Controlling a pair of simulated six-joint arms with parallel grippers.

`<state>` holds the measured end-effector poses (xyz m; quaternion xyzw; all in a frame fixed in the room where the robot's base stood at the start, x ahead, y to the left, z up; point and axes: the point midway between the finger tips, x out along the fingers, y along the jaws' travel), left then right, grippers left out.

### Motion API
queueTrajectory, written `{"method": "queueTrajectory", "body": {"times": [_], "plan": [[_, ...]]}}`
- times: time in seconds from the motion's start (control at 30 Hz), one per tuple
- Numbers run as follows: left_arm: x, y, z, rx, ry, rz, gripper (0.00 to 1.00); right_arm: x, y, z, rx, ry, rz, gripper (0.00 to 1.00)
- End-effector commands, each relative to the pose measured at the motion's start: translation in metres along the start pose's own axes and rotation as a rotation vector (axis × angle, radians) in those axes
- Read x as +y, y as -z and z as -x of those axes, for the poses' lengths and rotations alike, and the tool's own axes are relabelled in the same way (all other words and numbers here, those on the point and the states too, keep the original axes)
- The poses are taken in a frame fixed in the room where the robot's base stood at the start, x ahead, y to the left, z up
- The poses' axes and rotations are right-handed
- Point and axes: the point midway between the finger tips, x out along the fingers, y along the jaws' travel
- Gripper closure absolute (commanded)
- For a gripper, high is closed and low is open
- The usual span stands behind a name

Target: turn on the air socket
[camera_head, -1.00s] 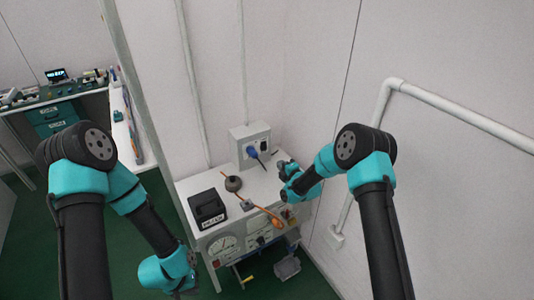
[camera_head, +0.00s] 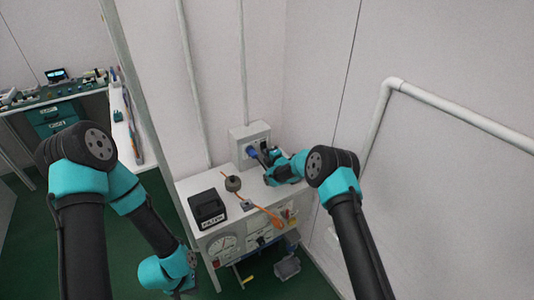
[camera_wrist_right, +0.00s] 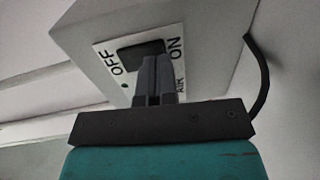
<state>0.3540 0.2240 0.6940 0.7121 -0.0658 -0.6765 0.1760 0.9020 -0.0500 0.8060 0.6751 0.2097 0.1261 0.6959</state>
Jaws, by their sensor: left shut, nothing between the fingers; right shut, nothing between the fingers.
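The air socket (camera_head: 250,141) is a pale box on the wall at the back of the bench, with a blue plug (camera_head: 252,151) in its front. In the right wrist view the box (camera_wrist_right: 205,28) shows a white plate (camera_wrist_right: 112,78) marked OFF on the left and ON on the right, with a black rocker switch (camera_wrist_right: 140,50) between. My right gripper (camera_head: 267,160) is shut and empty in front of the box. Its fingertips (camera_wrist_right: 155,62) overlap the switch's lower right part; I cannot tell if they touch. My left gripper (camera_head: 186,288) is low at the left, its fingers barely visible.
The bench top (camera_head: 190,184) holds a black bin (camera_head: 208,209), a dark round weight (camera_head: 233,184) and an orange-handled tool (camera_head: 268,213). A white pipe (camera_head: 460,116) runs along the right wall. A black cable (camera_wrist_right: 262,75) hangs beside the box.

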Motion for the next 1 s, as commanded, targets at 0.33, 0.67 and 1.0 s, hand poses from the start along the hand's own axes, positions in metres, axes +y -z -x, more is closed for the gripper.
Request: {"method": "queueTrajectory", "body": {"times": [0.33,0.67,1.0], "plan": [[0.0000,0.0000,0.0000,0.000,0.000,0.000,1.00,0.0002,-0.0002,-0.0039,0.000,0.000,0.000,1.00],[0.0000,0.0000,0.0000,0.000,0.000,0.000,1.00,-0.0007,-0.0002,-0.0073,0.000,0.001,-0.001,1.00],[0.0000,0.0000,0.0000,0.000,0.000,0.000,1.00,-0.0032,0.0061,0.0005,0.008,0.002,0.000,1.00]]}}
